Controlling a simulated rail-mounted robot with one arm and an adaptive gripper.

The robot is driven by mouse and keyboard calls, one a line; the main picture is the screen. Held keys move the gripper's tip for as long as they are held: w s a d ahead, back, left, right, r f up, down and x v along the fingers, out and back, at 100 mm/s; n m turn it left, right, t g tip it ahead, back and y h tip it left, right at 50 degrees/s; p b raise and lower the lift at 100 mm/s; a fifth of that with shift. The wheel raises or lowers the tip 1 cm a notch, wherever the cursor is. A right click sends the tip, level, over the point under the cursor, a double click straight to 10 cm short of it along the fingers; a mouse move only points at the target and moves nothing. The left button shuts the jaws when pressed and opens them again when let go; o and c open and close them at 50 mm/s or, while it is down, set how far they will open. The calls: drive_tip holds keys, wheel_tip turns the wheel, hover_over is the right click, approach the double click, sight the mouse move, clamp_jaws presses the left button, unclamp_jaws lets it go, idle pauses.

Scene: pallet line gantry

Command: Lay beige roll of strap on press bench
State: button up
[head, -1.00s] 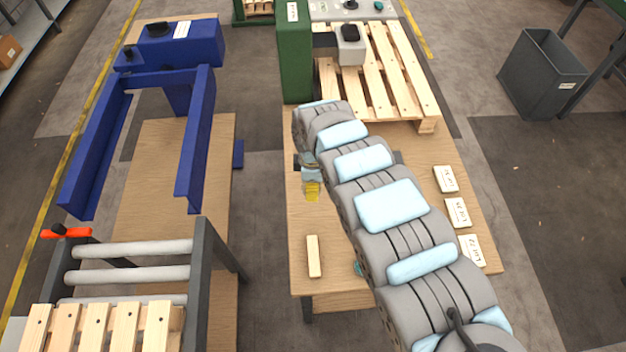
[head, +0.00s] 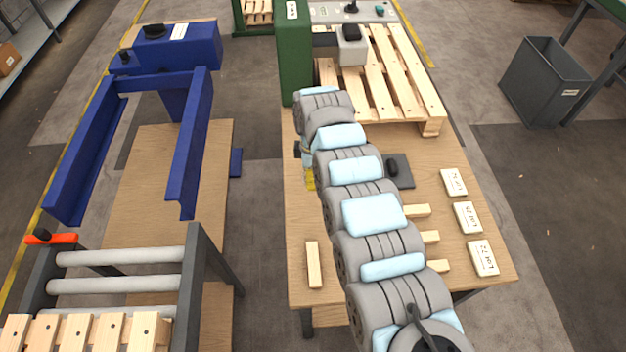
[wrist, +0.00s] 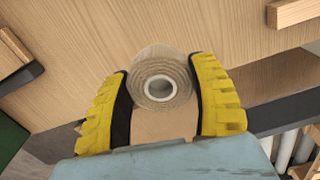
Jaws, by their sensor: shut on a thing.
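My gripper (wrist: 162,78) has yellow ribbed fingers shut around the sides of a beige roll of strap (wrist: 150,58) with a pale round core. The roll's round end faces the wrist camera. In the head view, only a bit of yellow finger (head: 310,180) shows beside my arm, and I cannot make out the roll. The wooden bench (head: 297,210) with the green press column (head: 295,60) lies under my arm. In the wrist view, a wooden top (wrist: 75,40) is behind the roll; whether they touch cannot be told.
A wooden block (head: 313,264) lies on the bench's left side, and several more lie right of my arm, near a dark pad (head: 399,172). Lot cards (head: 467,217) line the right edge. A pallet (head: 385,75) stands behind. Bare wood shows at the front left.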

drive_tip(key=shift+w+a+f+b, duration=0.1)
drive_tip(key=shift+w+f+b, duration=0.35)
drive_tip(key=shift+w+f, duration=0.35)
drive_tip(key=shift+w+a+f+b, duration=0.1)
drive_tip(key=shift+w+f+b, duration=0.4)
drive_tip(key=shift+f, duration=0.5)
drive_tip(key=shift+w+d+f+b, duration=0.15)
drive_tip(key=shift+w+f+b, duration=0.5)
drive_tip(key=shift+b, duration=0.25)
drive_tip(key=shift+w+f+b, duration=0.15)
drive_tip(key=shift+f+b, duration=0.1)
drive_tip(key=shift+b, duration=0.2)
drive_tip(key=shift+f+b, duration=0.8)
drive_tip(key=shift+f, duration=0.75)
drive_tip(key=shift+r, duration=0.1)
drive_tip(key=o, duration=1.2)
